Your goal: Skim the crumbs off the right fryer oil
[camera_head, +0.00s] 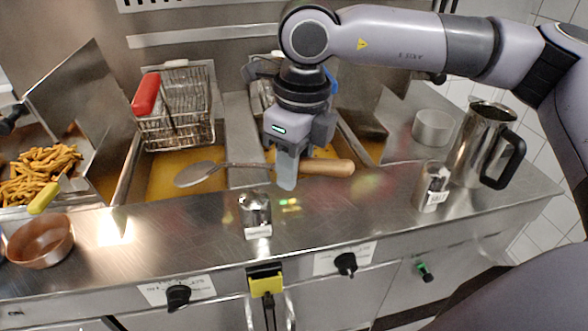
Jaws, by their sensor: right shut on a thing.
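My right gripper (287,180) points down in front of the right fryer and is shut on a skimmer. The skimmer's wooden handle (328,167) sticks out to the right of the fingers. Its flat, round metal head (194,174) reaches left over the front of the left fryer; I cannot tell whether it touches anything there. The right fryer oil (327,152) shows yellow in a small patch behind the gripper, mostly hidden by my arm. I cannot make out crumbs on it. My left gripper is not in view.
A basket with a red grip (146,94) hangs over the left fryer oil (160,170). Shakers (256,214) (433,188), a steel jug (470,150) and a round tin (433,127) stand on the counter. Fries (40,170) and a copper-coloured bowl (40,242) are at left.

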